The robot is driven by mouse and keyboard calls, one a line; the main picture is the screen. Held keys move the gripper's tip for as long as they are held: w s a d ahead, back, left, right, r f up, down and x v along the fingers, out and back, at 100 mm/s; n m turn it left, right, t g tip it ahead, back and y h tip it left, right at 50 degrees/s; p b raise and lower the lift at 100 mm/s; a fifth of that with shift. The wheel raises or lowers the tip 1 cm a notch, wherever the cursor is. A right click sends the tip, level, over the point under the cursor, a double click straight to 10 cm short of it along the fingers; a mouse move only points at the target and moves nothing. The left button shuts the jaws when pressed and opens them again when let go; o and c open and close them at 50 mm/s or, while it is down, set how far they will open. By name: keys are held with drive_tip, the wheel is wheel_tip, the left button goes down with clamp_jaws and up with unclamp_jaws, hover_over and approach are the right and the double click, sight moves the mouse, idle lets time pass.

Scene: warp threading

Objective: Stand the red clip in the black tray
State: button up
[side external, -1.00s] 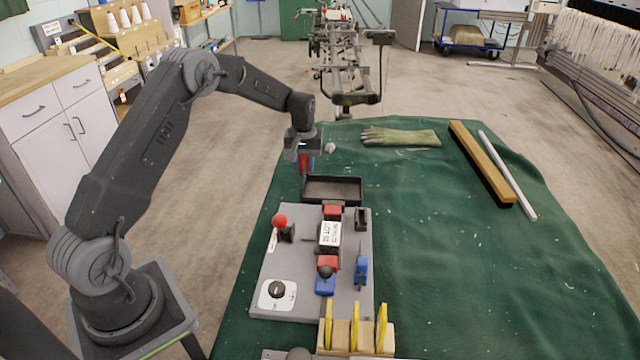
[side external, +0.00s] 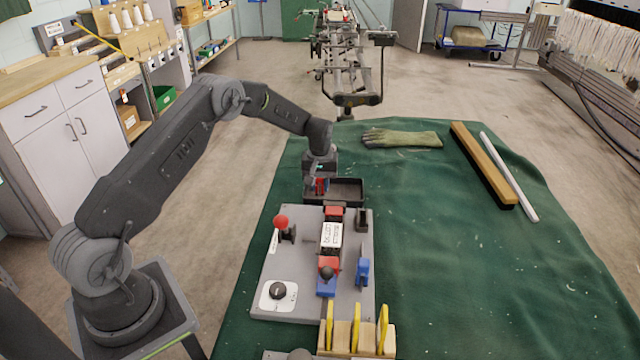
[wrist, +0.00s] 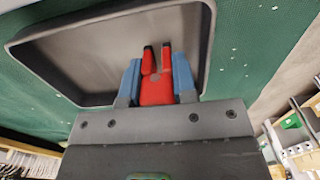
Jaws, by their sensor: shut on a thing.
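The red clip (wrist: 157,88) is held upright between the two blue fingertips of my gripper (wrist: 157,82) in the wrist view, its two dark-tipped prongs pointing away from the gripper. The black tray (side external: 349,186) lies on the green cloth just behind the grey board. In the wrist view the tray (wrist: 75,95) fills the area beyond the clip. In the side view my gripper (side external: 320,185) is at the left part of the tray, shut on the clip. I cannot tell whether the clip touches the tray floor.
The grey board (side external: 300,290) in front carries a red-knobbed lever (side external: 281,222), a black knob (side external: 278,291), a labelled white block (side external: 331,236) and a blue clip (side external: 362,270). A glove (side external: 402,138) and a wooden bar (side external: 480,160) lie farther back.

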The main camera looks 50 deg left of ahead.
drive_tip(key=o, duration=0.9)
wheel_tip(320, 180, up, 12)
drive_tip(key=shift+f, duration=0.1)
drive_tip(key=s+d+r+m+t, duration=0.2)
drive_tip(key=s+d+r, duration=0.45)
drive_tip(key=r, duration=0.25)
drive_tip(key=s+d+r+m+t, duration=0.1)
drive_tip(key=s+d+r+m, duration=0.2)
drive_tip(key=s+d+r, duration=0.45)
drive_tip(key=s+d+m+t, duration=0.1)
drive_tip(key=s+d+m, duration=0.1)
drive_tip(key=s, duration=0.8)
drive_tip(key=s+d+m+t, duration=0.1)
drive_tip(key=s+d+m, duration=0.1)
drive_tip(key=s, duration=0.8)
drive_tip(key=shift+d+t, duration=0.3)
drive_tip(key=shift+d, duration=0.45)
